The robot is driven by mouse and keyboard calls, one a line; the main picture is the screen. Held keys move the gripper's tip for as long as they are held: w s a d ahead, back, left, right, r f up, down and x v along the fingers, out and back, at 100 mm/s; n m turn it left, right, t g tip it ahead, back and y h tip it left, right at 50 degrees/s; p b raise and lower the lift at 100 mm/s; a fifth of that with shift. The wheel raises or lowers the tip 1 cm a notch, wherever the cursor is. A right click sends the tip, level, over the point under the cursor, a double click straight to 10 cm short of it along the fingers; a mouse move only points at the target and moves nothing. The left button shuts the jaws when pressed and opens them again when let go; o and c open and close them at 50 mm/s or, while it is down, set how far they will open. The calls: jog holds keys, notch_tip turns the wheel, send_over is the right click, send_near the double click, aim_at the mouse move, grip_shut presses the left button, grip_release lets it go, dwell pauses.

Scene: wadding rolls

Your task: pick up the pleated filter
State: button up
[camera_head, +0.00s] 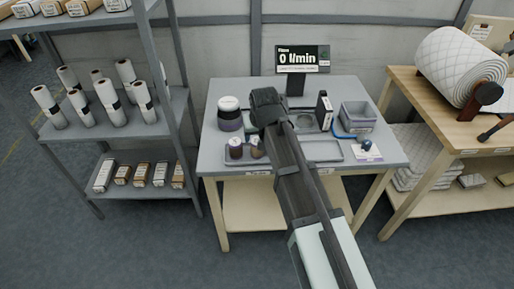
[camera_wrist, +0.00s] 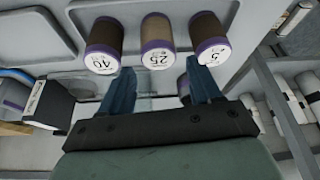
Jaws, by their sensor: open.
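Three brown cylinders with purple ends and white labels stand in a row in the wrist view: one marked 40 (camera_wrist: 103,42), one marked 25 (camera_wrist: 157,38) and one marked 5 (camera_wrist: 209,38). Which one is the pleated filter I cannot tell. In the head view two of them show on a grey tray (camera_head: 230,163) at the table's front left; my arm covers part of the tray. My gripper (camera_wrist: 160,78) is open, with nothing held between its fingers. The cylinder marked 25 is beyond the gap between the fingertips. In the head view my fingers are hidden.
A white-topped jar (camera_head: 229,113) stands behind the tray. A display (camera_head: 302,58), a black box (camera_head: 324,110), a grey bin (camera_head: 357,116) and an empty tray (camera_head: 322,151) share the table. A shelf rack (camera_head: 179,110) stands left, a bench with a large roll (camera_head: 452,65) right.

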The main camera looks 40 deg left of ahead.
aim_at(255, 154)
jog(key=shift+x, duration=2.95)
jog(key=shift+d, duration=0.15)
jog(key=shift+c, duration=0.3)
jog(key=c, duration=0.7)
